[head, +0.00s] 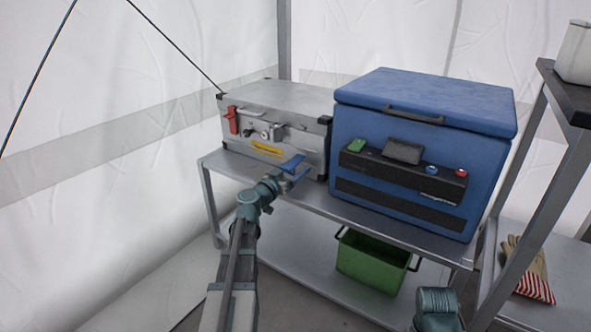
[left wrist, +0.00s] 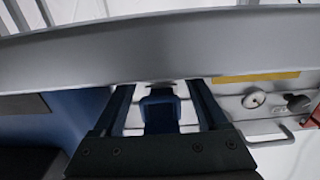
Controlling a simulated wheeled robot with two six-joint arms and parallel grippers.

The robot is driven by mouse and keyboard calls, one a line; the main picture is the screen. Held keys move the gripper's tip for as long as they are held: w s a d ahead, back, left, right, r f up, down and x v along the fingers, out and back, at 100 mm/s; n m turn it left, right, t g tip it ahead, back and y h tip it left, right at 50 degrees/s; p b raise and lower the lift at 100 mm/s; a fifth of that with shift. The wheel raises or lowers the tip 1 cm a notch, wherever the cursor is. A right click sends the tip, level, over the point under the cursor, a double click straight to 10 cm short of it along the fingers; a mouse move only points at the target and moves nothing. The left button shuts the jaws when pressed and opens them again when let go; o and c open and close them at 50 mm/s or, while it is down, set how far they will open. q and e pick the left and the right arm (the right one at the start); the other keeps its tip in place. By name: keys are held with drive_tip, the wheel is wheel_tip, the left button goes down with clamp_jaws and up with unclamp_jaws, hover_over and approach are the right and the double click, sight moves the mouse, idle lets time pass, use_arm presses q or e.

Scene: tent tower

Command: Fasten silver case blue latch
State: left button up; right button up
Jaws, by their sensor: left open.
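The silver case (head: 290,97) stands on the metal shelf, its lid down. Its blue latch (head: 293,161) is at the right of the front face and sticks outward from it. The red latch (head: 232,120) stands upright against the front at the left. My left gripper (head: 295,174) is at the blue latch, just in front of the case. In the left wrist view, the blue latch (left wrist: 160,112) lies between the two spread fingers (left wrist: 162,92), with a gap on each side.
A blue cooler (head: 425,100) stands close to the right of the case. The shelf edge (head: 340,216) runs in front, and it also crosses the left wrist view (left wrist: 150,45). A green bin (head: 372,264) sits below. A yellow strip (head: 267,149) marks the case front.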

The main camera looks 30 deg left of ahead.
use_arm(q)
drive_tip(key=shift+w, duration=0.15)
drive_tip(key=shift+c, duration=0.2)
clamp_jaws()
idle(1.2)
